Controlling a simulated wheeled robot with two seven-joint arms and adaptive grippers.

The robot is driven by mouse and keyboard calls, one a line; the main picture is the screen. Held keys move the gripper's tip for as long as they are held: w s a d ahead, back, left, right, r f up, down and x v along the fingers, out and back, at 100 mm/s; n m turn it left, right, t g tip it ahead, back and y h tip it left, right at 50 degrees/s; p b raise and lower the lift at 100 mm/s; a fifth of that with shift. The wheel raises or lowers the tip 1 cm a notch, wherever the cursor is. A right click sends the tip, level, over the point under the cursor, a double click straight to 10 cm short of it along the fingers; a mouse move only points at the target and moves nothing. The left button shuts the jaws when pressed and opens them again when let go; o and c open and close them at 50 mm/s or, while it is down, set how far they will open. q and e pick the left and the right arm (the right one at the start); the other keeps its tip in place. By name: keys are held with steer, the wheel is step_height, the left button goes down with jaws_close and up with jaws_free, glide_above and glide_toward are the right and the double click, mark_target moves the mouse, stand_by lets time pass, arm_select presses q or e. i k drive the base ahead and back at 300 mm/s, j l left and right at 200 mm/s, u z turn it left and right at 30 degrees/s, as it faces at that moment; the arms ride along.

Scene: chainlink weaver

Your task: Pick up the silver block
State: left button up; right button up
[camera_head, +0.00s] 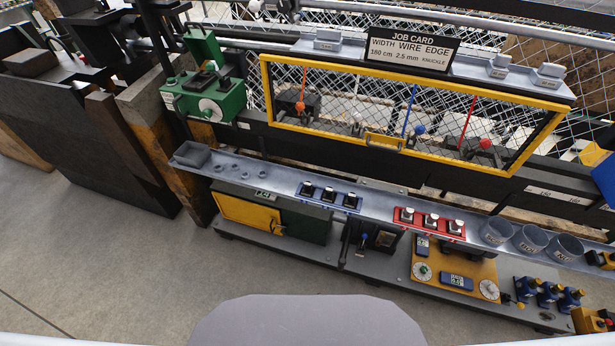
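Several small pieces could be the silver block, and I cannot tell which one is meant. A red holder (426,229) on the long grey shelf carries three pieces with silver-looking tops, at its left (406,214), middle (431,219) and right (456,226). Neither of my grippers shows in the head view.
Behind the shelf (260,178) stands a yellow-framed mesh window (400,78) under a job card sign (411,50). Grey cups (497,231) stand at the shelf's right. A green machine (205,95) is at the left. The floor (110,255) in front is clear.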

mark_target(455, 228)
steer(key=z, duration=1.55)
